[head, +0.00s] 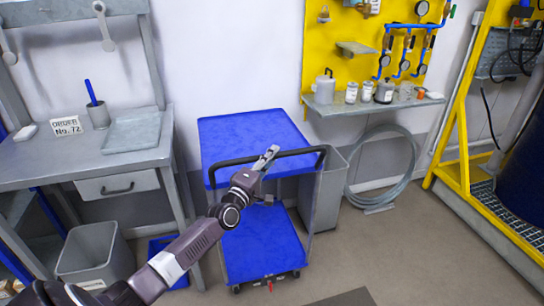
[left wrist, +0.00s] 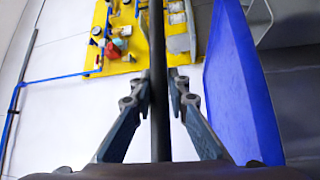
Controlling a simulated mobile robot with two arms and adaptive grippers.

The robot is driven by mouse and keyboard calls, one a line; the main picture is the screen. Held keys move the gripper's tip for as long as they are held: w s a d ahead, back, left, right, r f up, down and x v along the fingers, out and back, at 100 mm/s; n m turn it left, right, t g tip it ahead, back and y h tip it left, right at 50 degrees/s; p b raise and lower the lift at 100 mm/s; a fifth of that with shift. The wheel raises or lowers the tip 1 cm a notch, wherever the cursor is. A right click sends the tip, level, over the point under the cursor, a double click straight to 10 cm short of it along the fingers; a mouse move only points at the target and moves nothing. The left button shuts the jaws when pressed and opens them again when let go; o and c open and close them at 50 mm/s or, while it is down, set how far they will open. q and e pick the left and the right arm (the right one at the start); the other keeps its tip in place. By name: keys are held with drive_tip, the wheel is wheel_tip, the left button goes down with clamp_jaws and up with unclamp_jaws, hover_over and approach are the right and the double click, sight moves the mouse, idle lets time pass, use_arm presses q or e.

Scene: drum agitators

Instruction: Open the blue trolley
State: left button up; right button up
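The blue trolley (head: 232,131) stands against the wall in the middle of the head view, with a blue upper deck, a blue lower deck and a black handle bar (head: 305,151) along its near side. My left gripper (head: 267,157) is at this handle, near its middle. In the left wrist view the black bar (left wrist: 158,110) runs between the two fingers of my left gripper (left wrist: 160,84), which look closed around it. The blue upper deck (left wrist: 238,80) is to the right there. My right gripper is in neither view.
A grey workbench (head: 60,165) and a grey bin (head: 95,254) are left of the trolley. Another grey bin (head: 328,190) and a coiled hose (head: 354,180) are right of it. A yellow frame (head: 462,150) stands far right. The floor at front right is clear.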

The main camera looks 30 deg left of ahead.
use_arm(q)
clamp_jaws()
drive_tip(key=shift+s+d+p, duration=0.25)
drive_tip(key=shift+d+p, duration=0.15)
drive_tip(key=shift+p, duration=0.05)
drive_tip(key=s+d+p, duration=1)
drive_tip(key=s+d, duration=1.1)
drive_tip(key=d, duration=0.4)
drive_tip(key=shift+s+d+p, duration=0.15)
drive_tip(key=shift+s+p, duration=0.15)
drive_tip(key=shift+s, duration=0.1)
drive_tip(key=o, duration=0.7)
unclamp_jaws()
